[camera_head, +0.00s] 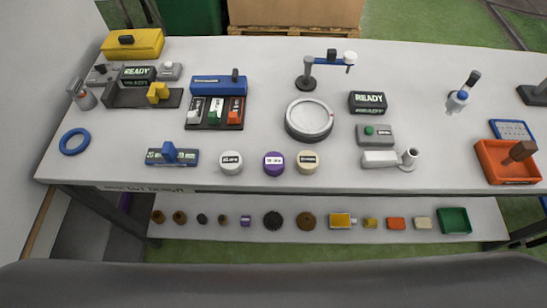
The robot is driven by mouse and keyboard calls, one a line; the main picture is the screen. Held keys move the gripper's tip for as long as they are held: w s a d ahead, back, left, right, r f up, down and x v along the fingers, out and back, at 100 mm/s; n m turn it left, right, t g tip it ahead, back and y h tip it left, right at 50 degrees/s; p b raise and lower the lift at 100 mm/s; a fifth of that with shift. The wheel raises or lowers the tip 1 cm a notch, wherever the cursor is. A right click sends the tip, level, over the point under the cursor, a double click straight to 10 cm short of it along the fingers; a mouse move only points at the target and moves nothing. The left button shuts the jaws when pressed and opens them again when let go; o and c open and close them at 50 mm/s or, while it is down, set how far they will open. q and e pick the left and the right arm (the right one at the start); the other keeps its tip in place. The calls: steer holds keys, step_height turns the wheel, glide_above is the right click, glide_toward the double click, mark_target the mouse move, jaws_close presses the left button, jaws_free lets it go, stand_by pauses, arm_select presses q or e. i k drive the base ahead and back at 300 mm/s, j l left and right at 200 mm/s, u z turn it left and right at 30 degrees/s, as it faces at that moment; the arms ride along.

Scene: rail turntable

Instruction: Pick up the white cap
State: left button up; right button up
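A white round cap (231,163) with a dark label on its side stands near the front edge of the table, left of centre. A purple round cap (273,164) stands to its right, with a gap between them. A cream round cap (307,162) stands to the right of the purple one. The three form a row, and nothing covers the white cap. Neither of my grippers shows in the head view.
A blue block fixture (172,157) is left of the white cap. Behind it are a rack (214,113) with coloured switches and a round turntable (309,119). A grey fixture (388,159) and an orange tray (508,161) are right. A lower shelf (325,211) holds small parts.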

mark_target(231, 162)
steer(key=k+z, duration=0.2)
steer(key=z, duration=0.9)
steer(key=k+j+u, duration=0.4)
steer(key=j+u, duration=0.15)
steer(key=j, duration=0.2)
